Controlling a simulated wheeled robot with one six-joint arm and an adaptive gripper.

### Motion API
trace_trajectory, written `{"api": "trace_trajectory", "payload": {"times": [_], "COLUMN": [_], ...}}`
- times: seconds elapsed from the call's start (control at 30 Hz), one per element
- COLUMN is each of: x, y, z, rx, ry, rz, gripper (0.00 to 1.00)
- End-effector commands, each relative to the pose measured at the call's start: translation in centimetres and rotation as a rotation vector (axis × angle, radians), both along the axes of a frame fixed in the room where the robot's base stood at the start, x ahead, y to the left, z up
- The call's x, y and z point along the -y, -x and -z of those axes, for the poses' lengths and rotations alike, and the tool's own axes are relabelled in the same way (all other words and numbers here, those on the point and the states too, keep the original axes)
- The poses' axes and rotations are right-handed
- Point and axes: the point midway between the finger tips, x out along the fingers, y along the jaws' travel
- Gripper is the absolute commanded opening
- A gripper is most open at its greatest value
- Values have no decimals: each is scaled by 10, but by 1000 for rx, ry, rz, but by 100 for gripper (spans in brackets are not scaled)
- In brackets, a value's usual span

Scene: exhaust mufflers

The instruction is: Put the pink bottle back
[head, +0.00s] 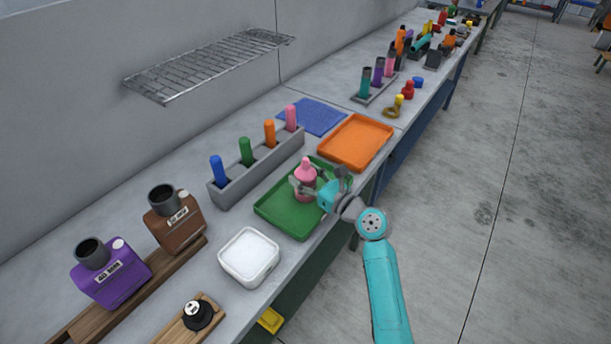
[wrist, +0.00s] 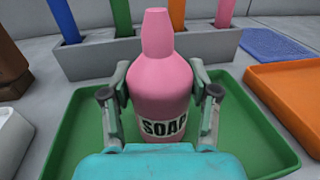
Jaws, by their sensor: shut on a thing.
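The pink bottle (head: 305,171) with a black and white SOAP label stands upright over the green tray (head: 276,212). It fills the middle of the wrist view (wrist: 160,75). My gripper (head: 305,186) is shut on the bottle, with one finger on each side of its body in the wrist view (wrist: 160,95). The bottle's base is hidden behind my gripper, so I cannot tell whether it touches the tray.
A grey rack (head: 258,172) with blue, green, orange and pink sticks stands behind the tray. An orange tray (head: 356,142) and a blue mat (head: 312,116) lie to the right. A white container (head: 249,256) and brown (head: 174,219) and purple (head: 112,273) jugs are left.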

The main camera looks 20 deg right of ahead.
Motion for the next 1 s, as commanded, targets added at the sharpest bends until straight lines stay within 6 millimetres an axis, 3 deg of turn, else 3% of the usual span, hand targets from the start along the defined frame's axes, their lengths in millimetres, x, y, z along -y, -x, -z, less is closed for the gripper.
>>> {"api": "trace_trajectory", "payload": {"times": [0.17, 0.2, 0.3, 0.7, 1.0], "x": [0, 0, 0, 0, 23], "y": [0, 0, 0, 0, 44], "z": [3, 4, 3, -2, 1], "rx": [0, -1, -1, 1, -2], "ry": [-1, 0, 0, 0, -1], "rz": [0, 0, 0, 0, 3], "gripper": [25, 62, 85, 85, 85]}}
